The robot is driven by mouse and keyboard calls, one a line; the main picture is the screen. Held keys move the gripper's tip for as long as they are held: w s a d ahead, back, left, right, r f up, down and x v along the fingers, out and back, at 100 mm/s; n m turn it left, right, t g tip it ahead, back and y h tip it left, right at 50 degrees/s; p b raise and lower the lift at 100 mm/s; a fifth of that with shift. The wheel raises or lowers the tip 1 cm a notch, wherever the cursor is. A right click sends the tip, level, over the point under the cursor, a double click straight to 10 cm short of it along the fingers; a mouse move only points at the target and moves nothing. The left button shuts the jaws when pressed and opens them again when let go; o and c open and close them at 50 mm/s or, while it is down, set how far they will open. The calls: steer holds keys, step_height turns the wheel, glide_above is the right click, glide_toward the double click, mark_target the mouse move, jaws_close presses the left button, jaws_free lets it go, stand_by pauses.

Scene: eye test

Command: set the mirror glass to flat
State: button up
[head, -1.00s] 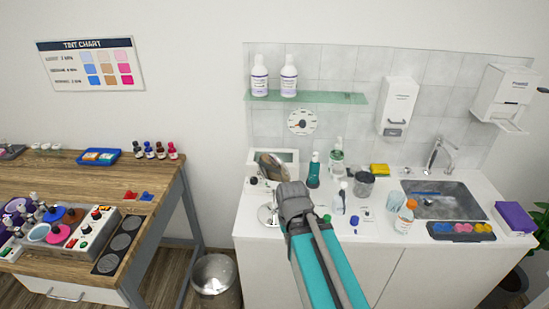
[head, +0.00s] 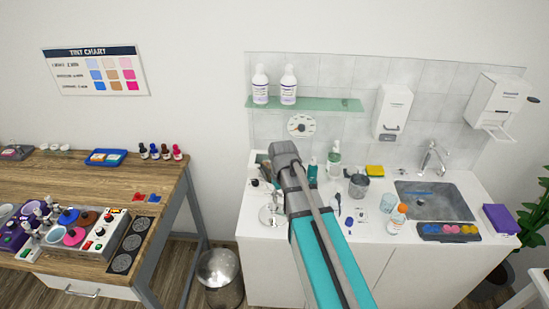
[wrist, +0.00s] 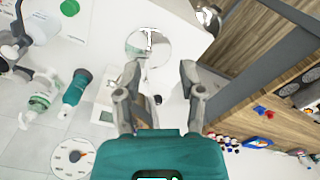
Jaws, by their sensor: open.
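The round mirror (head: 271,215) stands near the front left edge of the white counter, left of my arm. In the wrist view its round, bright mirror glass (wrist: 148,46) lies just beyond my fingertips, with a thin T-shaped bright shape across it. I cannot tell the tilt of the glass. My gripper (wrist: 161,74) is open, its two fingers apart, with no visible hold on anything. In the head view my arm's end (head: 285,155) is over the back left of the counter and hides its own fingers.
A teal bottle (wrist: 76,88) and a pump bottle (wrist: 40,100) stand near my gripper. A metal cup (head: 358,186), an orange-capped bottle (head: 397,219) and the sink (head: 435,202) are to the right. A wooden table (head: 100,180) and a metal bin (head: 219,275) are left.

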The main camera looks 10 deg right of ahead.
steer(key=w+r+n+p, duration=0.3)
steer(key=w+r+p, duration=1)
steer(key=w+r, duration=0.1)
steer(key=shift+w+d+n, duration=0.3)
steer(key=shift+w+n, duration=0.05)
steer(key=shift+n, duration=0.05)
steer(key=shift+f, duration=0.1)
step_height(320, 180, down, 14)
steer(key=b, duration=1.4)
steer(key=shift+r, duration=0.2)
jaws_close()
